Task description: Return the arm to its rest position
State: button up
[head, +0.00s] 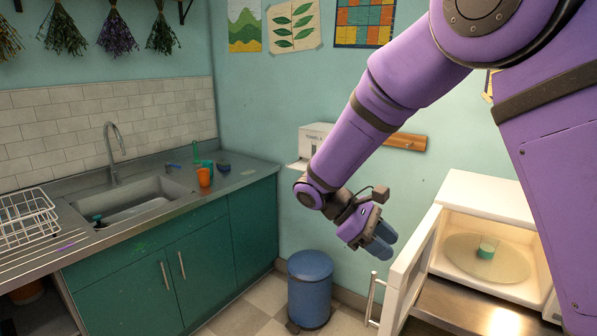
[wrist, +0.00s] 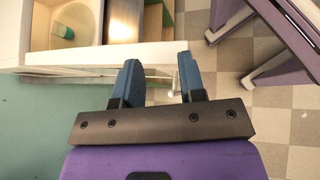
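My purple arm reaches down across the right half of the head view. My gripper (head: 382,245) hangs in the air to the left of the open white microwave door (head: 408,262). In the wrist view my gripper (wrist: 162,82) shows two blue fingers standing apart with nothing between them. The fingertips are close to the door's edge in that view; I cannot tell if they touch it.
The open microwave (head: 490,195) holds a cup with green contents (head: 487,248) on its turntable. A blue bin (head: 310,288) stands on the floor below. A green counter (head: 200,262) with a sink (head: 130,200) and an orange cup (head: 204,177) is at left.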

jog(key=s+d+r+m+t+y, duration=0.2)
jog(key=s+d+r+m+y, duration=0.35)
jog(key=s+d+r, duration=0.4)
jog(key=s+d+r+m+t+y, duration=0.1)
jog(key=s+r+m+t+y, duration=0.1)
jog(key=s, duration=0.4)
jog(key=s+d+r+m+t+y, duration=0.2)
jog(key=s+r+m+t+y, duration=0.1)
jog(key=s+m+t, duration=0.1)
jog(key=shift+s+d+r+t, duration=0.3)
jog(key=shift+s+t, duration=0.4)
jog(key=shift+s, duration=0.6)
